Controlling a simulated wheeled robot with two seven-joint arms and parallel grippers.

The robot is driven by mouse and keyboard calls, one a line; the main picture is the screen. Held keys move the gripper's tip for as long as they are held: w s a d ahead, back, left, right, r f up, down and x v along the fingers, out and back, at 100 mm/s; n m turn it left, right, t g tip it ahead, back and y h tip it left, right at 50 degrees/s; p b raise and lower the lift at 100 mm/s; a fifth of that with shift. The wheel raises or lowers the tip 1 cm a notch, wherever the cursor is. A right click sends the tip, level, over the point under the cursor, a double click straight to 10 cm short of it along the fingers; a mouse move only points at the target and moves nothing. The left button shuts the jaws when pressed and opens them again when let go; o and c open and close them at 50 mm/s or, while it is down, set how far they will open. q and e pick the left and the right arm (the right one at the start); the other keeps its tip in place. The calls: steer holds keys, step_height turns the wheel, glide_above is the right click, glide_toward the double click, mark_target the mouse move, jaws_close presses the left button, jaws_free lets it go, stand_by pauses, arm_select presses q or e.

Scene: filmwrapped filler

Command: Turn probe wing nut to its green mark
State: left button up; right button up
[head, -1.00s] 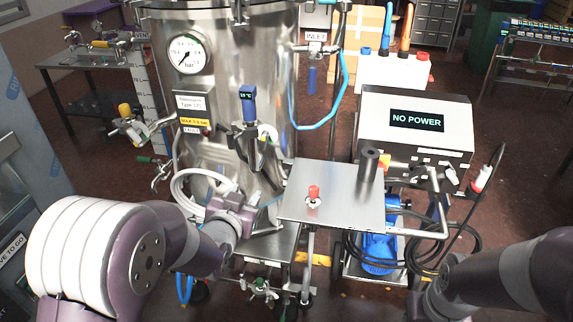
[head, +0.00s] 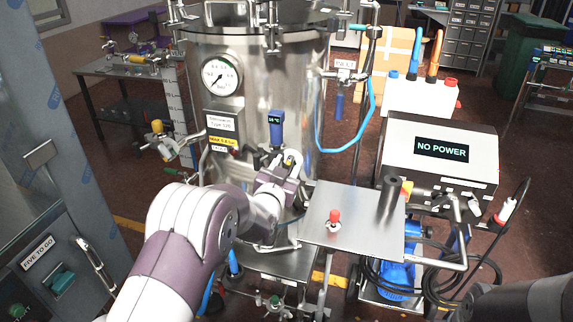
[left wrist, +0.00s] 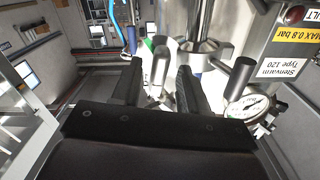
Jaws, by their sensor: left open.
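The probe (head: 277,128) with a blue display head reading 15 °C stands on the front of the steel vessel (head: 290,80). My left gripper (head: 290,163) is just below the probe's head in the head view, and my wrist covers much of the fitting there. In the left wrist view my left gripper (left wrist: 157,78) is open. An upright metal rod-like part (left wrist: 161,65) shows between its fingers, with a gap on each side. A small green spot (left wrist: 148,45) shows behind it. I cannot clearly make out the wing nut. My right gripper is out of view.
A pressure gauge (head: 220,75) and labels sit left of the probe. A box reading NO POWER (head: 440,150) stands at right. A blue hose (head: 368,115) hangs beside the vessel.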

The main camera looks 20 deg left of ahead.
arm_select(q)
steer(key=shift+d, duration=0.2)
steer(key=shift+a, duration=0.1)
jaws_close()
steer(key=shift+f+m+b, duration=0.1)
steer(key=shift+m+b, duration=0.6)
steer(key=shift+b, duration=0.3)
steer(key=shift+f+m+b, duration=0.2)
steer(key=shift+m+b, duration=6.3)
steer(key=shift+b, duration=0.95)
steer(key=shift+f+m+b, duration=0.15)
steer(key=shift+m+b, duration=6.35)
steer(key=shift+b, duration=0.9)
